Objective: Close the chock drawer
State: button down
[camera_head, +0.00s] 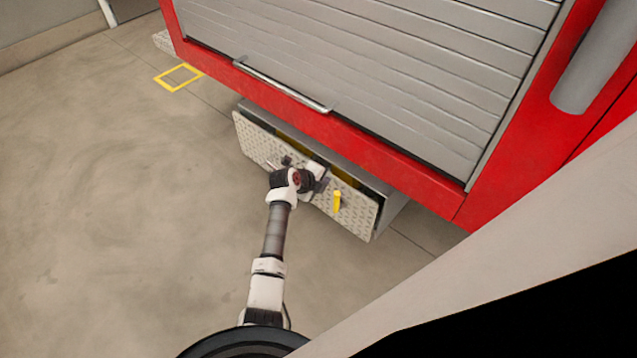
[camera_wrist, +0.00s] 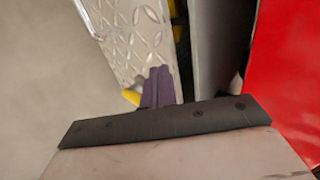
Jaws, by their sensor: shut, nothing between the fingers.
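The chock drawer has a grey tread-plate front (camera_head: 252,138) and stands partly open below the red truck body. A dark gap shows behind the front, with yellow things (camera_head: 345,180) inside. A yellow latch (camera_head: 337,201) sits on the front's right part. My gripper (camera_head: 320,178) is at the drawer front, left of the latch, and hides part of the panel. In the wrist view, the dark purple fingers (camera_wrist: 158,88) are together against or very near the tread plate (camera_wrist: 130,35); contact is unclear. A thin metal handle bar (camera_wrist: 88,20) shows at upper left.
The red truck body (camera_head: 400,175) with a grey roller shutter (camera_head: 370,60) and a silver bar handle (camera_head: 280,84) overhangs the drawer. A yellow floor square (camera_head: 179,78) lies at upper left. The concrete floor left of the drawer is clear.

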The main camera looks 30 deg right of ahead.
jog(key=shift+d, duration=0.25)
jog(key=shift+w+d+p, duration=0.25)
jog(key=shift+d+p, duration=0.15)
jog(key=shift+d, duration=0.2)
jog(key=shift+w+d+p, duration=0.2)
jog(key=shift+d+p, duration=0.2)
jog(key=shift+d, duration=0.2)
jog(key=shift+a, duration=0.1)
